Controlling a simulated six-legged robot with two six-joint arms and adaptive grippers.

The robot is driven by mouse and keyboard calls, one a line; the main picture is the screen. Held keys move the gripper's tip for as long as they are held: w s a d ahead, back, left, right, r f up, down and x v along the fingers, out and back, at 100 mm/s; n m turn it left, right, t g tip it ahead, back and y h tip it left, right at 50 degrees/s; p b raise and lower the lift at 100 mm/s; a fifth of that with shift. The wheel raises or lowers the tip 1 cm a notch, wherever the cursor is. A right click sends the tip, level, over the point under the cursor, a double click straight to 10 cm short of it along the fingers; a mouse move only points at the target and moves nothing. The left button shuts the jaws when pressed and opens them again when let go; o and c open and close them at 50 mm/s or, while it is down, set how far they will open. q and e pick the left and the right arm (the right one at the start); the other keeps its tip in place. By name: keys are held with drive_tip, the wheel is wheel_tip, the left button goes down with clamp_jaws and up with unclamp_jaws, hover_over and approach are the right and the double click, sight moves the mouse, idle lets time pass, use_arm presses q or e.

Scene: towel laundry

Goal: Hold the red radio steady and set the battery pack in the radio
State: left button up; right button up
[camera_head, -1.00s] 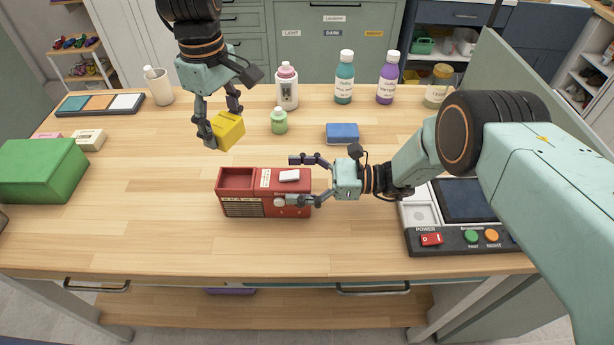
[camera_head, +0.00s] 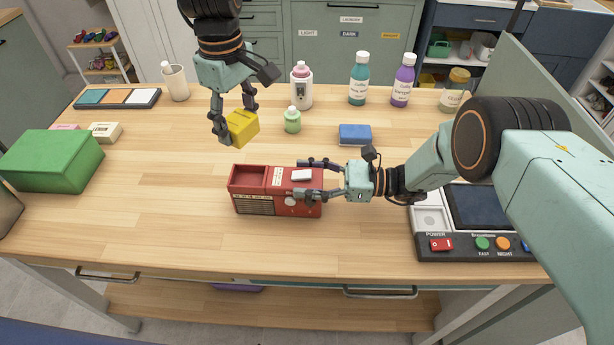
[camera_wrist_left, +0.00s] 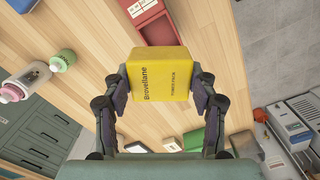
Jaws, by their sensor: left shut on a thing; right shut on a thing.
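The red radio (camera_head: 262,205) stands on the table in the head view, with an open recess in the left part of its top. My right gripper (camera_head: 308,178) is shut on the radio's right end, one finger at the back and one at the front. My left gripper (camera_head: 236,122) is shut on the yellow battery pack (camera_head: 243,128) and holds it above the table, behind the radio and apart from it. In the left wrist view the battery pack (camera_wrist_left: 160,75) sits between both fingers, and part of the radio (camera_wrist_left: 155,28) shows beyond it.
A blue block (camera_head: 355,134) and a small green bottle (camera_head: 292,120) stand behind the radio. A green box (camera_head: 50,160) is at the left. A control panel (camera_head: 470,250) with buttons is at the right.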

sight(240, 139)
drive_tip(key=c, duration=0.4)
use_arm(q)
drive_tip(key=f, duration=0.1)
drive_tip(key=s+f+m, duration=0.1)
drive_tip(key=f, duration=0.1)
use_arm(e)
drive_tip(key=shift+o, duration=0.2)
use_arm(q)
drive_tip(key=shift+f+m, duration=0.35)
drive_tip(key=shift+m, duration=0.45)
use_arm(e)
drive_tip(key=shift+r, duration=0.1)
use_arm(q)
drive_tip(key=shift+w+f+m, duration=0.2)
drive_tip(key=shift+f+m, duration=0.9)
drive_tip(key=shift+m, duration=0.55)
drive_tip(key=shift+w+f+m, duration=0.15)
drive_tip(key=shift+f+m, duration=1)
drive_tip(key=shift+m, duration=0.45)
drive_tip(key=shift+w+f+m, duration=0.2)
drive_tip(key=shift+f+m, duration=0.9)
drive_tip(key=shift+m, duration=0.55)
